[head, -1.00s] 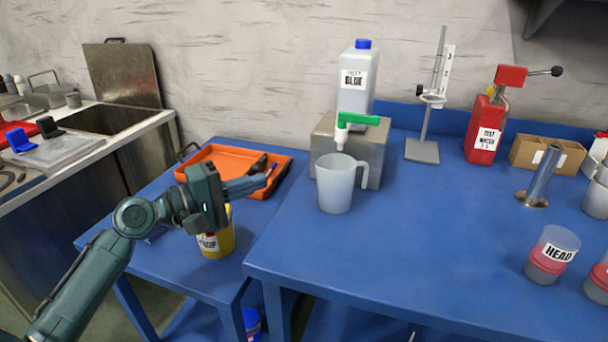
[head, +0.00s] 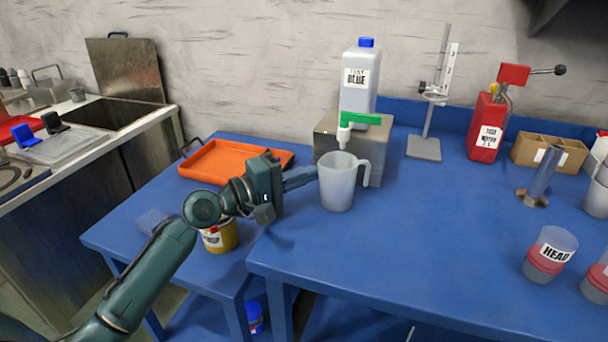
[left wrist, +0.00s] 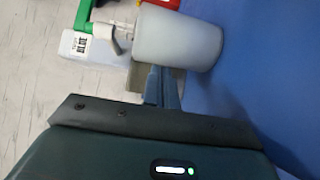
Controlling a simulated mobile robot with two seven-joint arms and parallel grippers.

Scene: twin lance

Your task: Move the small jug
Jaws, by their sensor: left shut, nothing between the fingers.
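The small jug (head: 338,184) is a translucent grey-white cup with a handle on its right. It stands upright on the blue table, below the green tap (head: 358,120) of the blue-capped bottle (head: 358,78). In the left wrist view the jug (left wrist: 178,40) lies just beyond my fingers. My left gripper (head: 312,173) is shut and empty, its fingertips close to the jug's left side. I cannot tell whether they touch it. In the left wrist view the closed fingers (left wrist: 162,85) point toward the jug. My right gripper is not in view.
A grey metal block (head: 378,160) stands behind the jug. An orange tray (head: 222,163) and a yellow labelled pot (head: 222,237) are on the lower table at left. A metal stand (head: 424,148) is right of the block. The blue table in front of the jug is clear.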

